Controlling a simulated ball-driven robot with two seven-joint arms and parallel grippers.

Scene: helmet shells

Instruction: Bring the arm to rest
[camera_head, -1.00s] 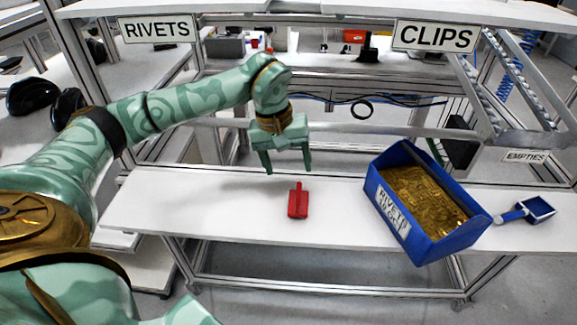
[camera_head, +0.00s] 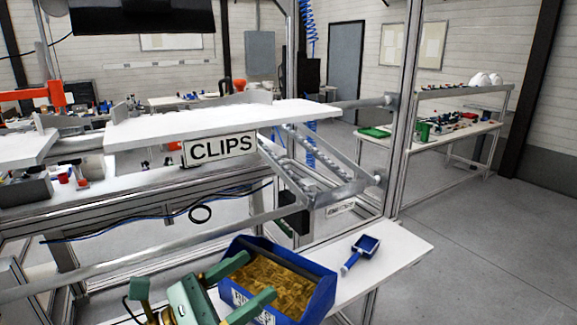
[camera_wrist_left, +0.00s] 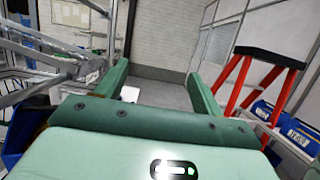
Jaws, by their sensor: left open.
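My left gripper (camera_head: 257,277) is low in the head view, with its two green fingers spread apart. It overlaps the left side of the blue bin (camera_head: 322,300) of gold-coloured pieces in the picture; I cannot tell whether it touches. In the left wrist view the open gripper (camera_wrist_left: 158,72) has nothing between its fingers, with floor and a pale wall beyond. My right gripper is in neither view.
A small blue scoop (camera_head: 362,251) lies on the white table (camera_head: 405,250) right of the bin. The CLIPS rack (camera_head: 220,149) stands behind. In the left wrist view, a red stepladder (camera_wrist_left: 238,82) and blue bins (camera_wrist_left: 297,133) stand at right. Open floor (camera_head: 480,240) lies to the right.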

